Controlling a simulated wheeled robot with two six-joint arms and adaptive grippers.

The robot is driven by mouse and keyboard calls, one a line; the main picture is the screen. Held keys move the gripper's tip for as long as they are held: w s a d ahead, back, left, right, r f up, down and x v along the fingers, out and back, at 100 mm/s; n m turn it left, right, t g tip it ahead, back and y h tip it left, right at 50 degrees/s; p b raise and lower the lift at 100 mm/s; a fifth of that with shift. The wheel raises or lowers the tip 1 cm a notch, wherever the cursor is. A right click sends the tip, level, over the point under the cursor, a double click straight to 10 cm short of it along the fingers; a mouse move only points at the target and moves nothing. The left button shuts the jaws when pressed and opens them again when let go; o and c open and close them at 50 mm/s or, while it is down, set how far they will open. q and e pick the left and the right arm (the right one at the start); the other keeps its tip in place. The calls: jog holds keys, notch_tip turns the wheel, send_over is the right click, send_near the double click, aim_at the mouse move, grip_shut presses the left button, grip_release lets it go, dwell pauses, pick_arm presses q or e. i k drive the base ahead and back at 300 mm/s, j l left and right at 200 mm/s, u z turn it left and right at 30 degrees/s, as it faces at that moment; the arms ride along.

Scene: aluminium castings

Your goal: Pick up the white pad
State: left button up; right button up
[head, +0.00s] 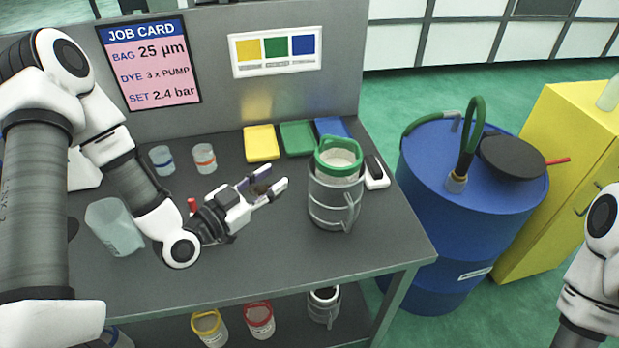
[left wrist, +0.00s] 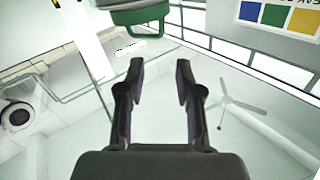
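A small white item with a dark top (head: 376,174) lies on the grey bench, just right of the metal canister (head: 333,203). It is the only pad-like white thing I see, but I cannot tell for sure that it is the white pad. My left gripper (head: 273,183) is open and empty above the bench, left of the canister. In the left wrist view the two fingers (left wrist: 160,88) stand apart with nothing between them. The canister's green rim (left wrist: 148,27) shows at the top of that view. My right gripper is out of view.
Yellow (head: 262,143), green (head: 297,138) and blue (head: 331,127) pads lie along the bench's back. A blue drum (head: 440,220) stands right of the bench. The bench front is clear.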

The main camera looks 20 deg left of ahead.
aim_at(375, 177)
jog(key=i+l, duration=0.1)
jog(key=l, duration=0.4)
jog(key=i+l+z, duration=0.1)
jog(key=l, duration=0.4)
jog(key=i+j, duration=0.25)
jog(key=i, duration=0.15)
jog(key=i+j, duration=0.25)
jog(key=i, duration=0.15)
